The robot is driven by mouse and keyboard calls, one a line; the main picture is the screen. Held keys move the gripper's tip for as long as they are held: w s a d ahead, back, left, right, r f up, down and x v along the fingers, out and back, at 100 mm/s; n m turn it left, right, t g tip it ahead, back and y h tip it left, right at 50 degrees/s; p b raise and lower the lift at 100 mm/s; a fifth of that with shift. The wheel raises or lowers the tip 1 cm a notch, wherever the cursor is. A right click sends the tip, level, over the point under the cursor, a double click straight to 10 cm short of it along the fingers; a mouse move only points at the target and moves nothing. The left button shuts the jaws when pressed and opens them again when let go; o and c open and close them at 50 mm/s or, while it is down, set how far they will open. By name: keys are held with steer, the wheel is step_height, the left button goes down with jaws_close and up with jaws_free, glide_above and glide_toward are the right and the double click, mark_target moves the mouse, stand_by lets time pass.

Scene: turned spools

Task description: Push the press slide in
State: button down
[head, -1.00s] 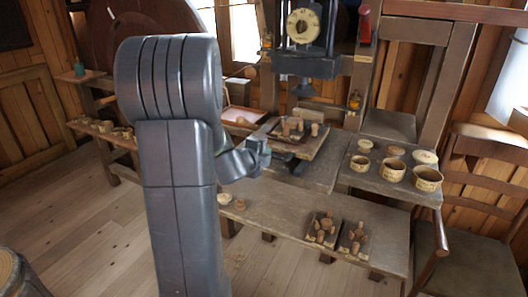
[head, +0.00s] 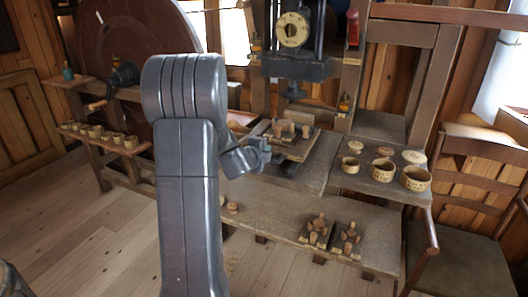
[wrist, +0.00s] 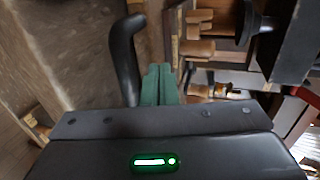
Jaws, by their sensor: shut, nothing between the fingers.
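The press (head: 293,68) stands at the back of the bench with a pale dial and a dark head. Below and in front of it is the press slide (head: 300,150), a flat wooden board carrying several wooden pieces. My gripper (head: 263,152) is beside the slide's front left part in the head view. In the wrist view my green fingers (wrist: 158,82) are together and empty. A curved black handle (wrist: 122,50) is just left of them; I cannot tell whether they touch. Wooden pieces (wrist: 198,48) and the dark press part (wrist: 248,25) show beyond, to the right.
Several bowls and lids (head: 383,170) stand on the bench's right side. Two dark blocks with wooden pieces (head: 332,234) lie on the lower front board (head: 275,215). A chair (head: 470,215) stands at the right. The floor at left front is clear.

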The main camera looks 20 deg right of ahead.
mark_target(275, 139)
steer(key=w+d+p, duration=0.1)
steer(key=w+d, duration=0.1)
steer(key=w+d+p, duration=0.1)
steer(key=w+d, duration=0.1)
steer(key=d, duration=0.1)
steer(key=shift+w+d+r, duration=0.15)
steer(key=shift+w, duration=0.05)
steer(key=shift+w+d+p, duration=0.35)
steer(key=shift+w+d, duration=0.1)
steer(key=shift+s, duration=0.1)
